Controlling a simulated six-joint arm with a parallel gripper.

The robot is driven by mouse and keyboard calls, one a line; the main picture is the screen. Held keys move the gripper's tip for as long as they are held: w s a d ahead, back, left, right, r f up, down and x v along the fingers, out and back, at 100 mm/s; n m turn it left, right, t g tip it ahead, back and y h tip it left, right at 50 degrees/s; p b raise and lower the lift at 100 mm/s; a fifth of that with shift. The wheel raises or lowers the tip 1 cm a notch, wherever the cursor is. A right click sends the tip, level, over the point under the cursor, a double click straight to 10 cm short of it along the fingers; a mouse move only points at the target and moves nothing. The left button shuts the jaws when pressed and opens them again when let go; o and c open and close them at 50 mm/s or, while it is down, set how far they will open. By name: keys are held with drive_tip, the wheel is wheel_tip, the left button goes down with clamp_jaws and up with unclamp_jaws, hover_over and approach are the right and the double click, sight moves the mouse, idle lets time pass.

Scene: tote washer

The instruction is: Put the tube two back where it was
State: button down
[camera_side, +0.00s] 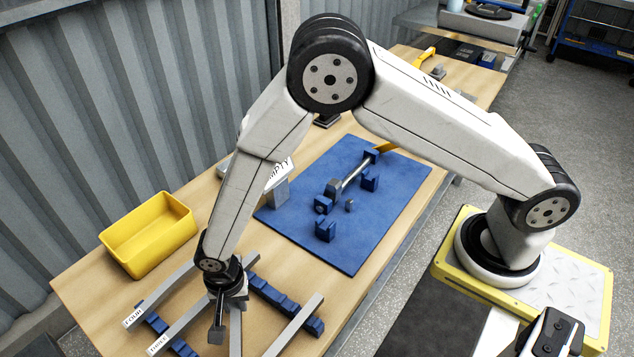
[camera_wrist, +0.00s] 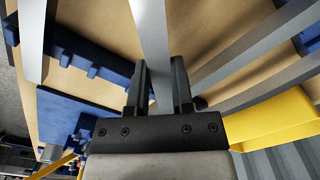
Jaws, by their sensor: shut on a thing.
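My gripper (camera_side: 224,322) points down over the tube rack at the near left of the bench. It is shut on a grey tube (camera_side: 236,332), which also shows between the fingers in the wrist view (camera_wrist: 152,40). The tube's label is not visible, so I cannot read its number. It lies at a different angle from the neighbouring tubes. The rack has two blue notched rails, one at the right (camera_side: 270,293) and one at the left (camera_side: 165,330). Tubes labelled FOUR (camera_side: 160,295) and THREE (camera_side: 190,318) lie across it. Another grey tube (camera_side: 297,323) lies to the right.
A yellow bin (camera_side: 118,252) stands behind the rack. A blue mat (camera_side: 375,235) to the right carries blue blocks and a rod (camera_side: 355,172). A grey piece with an EMPTY label (camera_side: 278,168) stands by the mat, partly behind my arm.

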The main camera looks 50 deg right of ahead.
drive_tip(key=shift+r, duration=0.15)
unclamp_jaws()
idle(0.4)
drive_tip(key=shift+r, duration=0.15)
idle(0.4)
wheel_tip(320, 180, up, 9)
idle(1.8)
